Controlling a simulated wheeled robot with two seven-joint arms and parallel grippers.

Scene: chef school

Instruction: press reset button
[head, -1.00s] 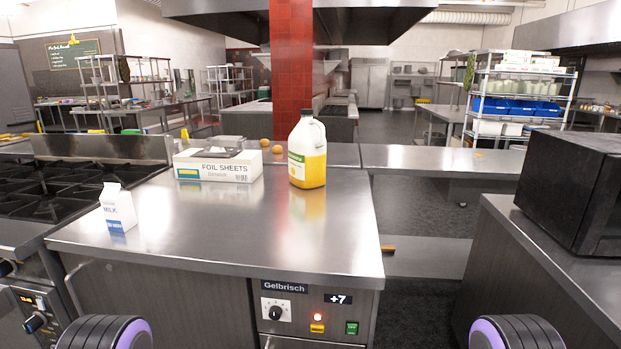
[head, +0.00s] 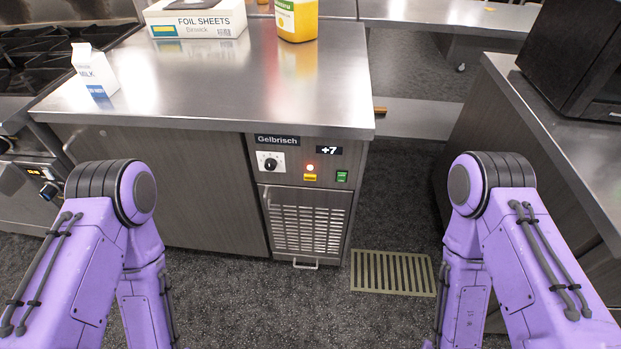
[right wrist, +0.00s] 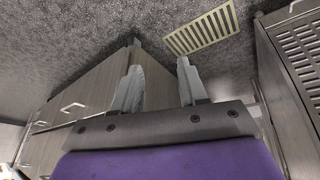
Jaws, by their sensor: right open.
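The control panel (head: 296,164) of the Gelbrisch under-counter unit faces me in the head view. My left gripper is outside the views; only my arms show in the head view.
A steel counter (head: 220,85) overhangs the panel, with a milk carton (head: 95,72), a foil box (head: 197,18) and a yellow jug (head: 297,18) on top. A louvred door (head: 307,220) is below. A floor grate (head: 393,272) lies right of it. Another counter stands right.

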